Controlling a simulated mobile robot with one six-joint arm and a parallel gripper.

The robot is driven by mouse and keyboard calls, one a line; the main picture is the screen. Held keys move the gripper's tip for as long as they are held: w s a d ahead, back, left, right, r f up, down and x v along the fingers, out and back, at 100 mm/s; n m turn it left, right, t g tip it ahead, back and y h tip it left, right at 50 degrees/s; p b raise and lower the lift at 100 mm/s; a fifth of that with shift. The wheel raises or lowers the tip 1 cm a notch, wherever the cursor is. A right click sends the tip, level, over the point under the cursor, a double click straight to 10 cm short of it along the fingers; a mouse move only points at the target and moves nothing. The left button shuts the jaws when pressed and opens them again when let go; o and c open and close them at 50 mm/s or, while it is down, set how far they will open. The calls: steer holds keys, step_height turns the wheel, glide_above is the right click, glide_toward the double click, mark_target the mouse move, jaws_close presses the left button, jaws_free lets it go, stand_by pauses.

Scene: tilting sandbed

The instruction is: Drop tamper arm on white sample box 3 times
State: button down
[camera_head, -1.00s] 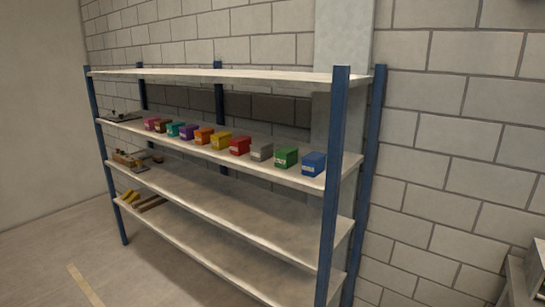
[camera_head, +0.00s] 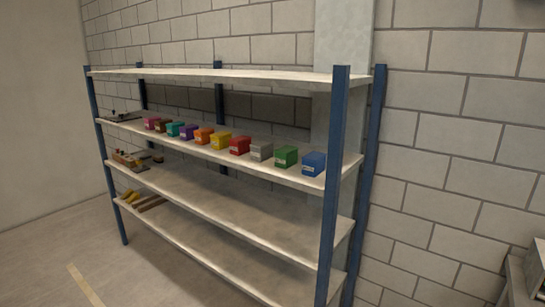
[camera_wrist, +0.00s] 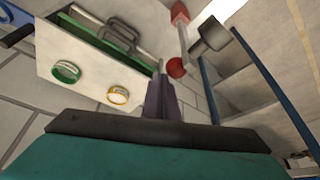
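A row of small labelled boxes stands on the second shelf in the head view. The palest one is a light grey-white box (camera_head: 262,151), between a red box (camera_head: 239,146) and a green box (camera_head: 286,157). No tamper arm can be made out for certain. The wrist view has a dark cylinder (camera_wrist: 209,36) and red round parts (camera_wrist: 177,67) at upper middle, whose nature I cannot tell. A teal block with a dark band fills the bottom of the wrist view, with a purple-grey upright part behind it. My gripper's fingers are not clearly distinguishable; the head view does not show it.
The blue-post shelf rack (camera_head: 340,180) stands against a block wall. A blue box (camera_head: 313,164) ends the row. Small tools lie on the shelves' left ends. The wrist view shows a pale panel (camera_wrist: 60,45) with a green ring and a yellow ring. Floor at left is open.

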steer(key=shift+s+a+p, duration=0.2)
steer(key=shift+s+a, duration=0.6)
steer(key=shift+s, duration=0.25)
steer(key=shift+s+a+p, duration=0.2)
steer(key=shift+s+a, duration=0.55)
steer(key=shift+s, duration=0.25)
steer(key=shift+r, duration=0.1)
stand_by(0.4)
steer(key=shift+r+p, duration=2.1)
steer(key=shift+r, duration=1.8)
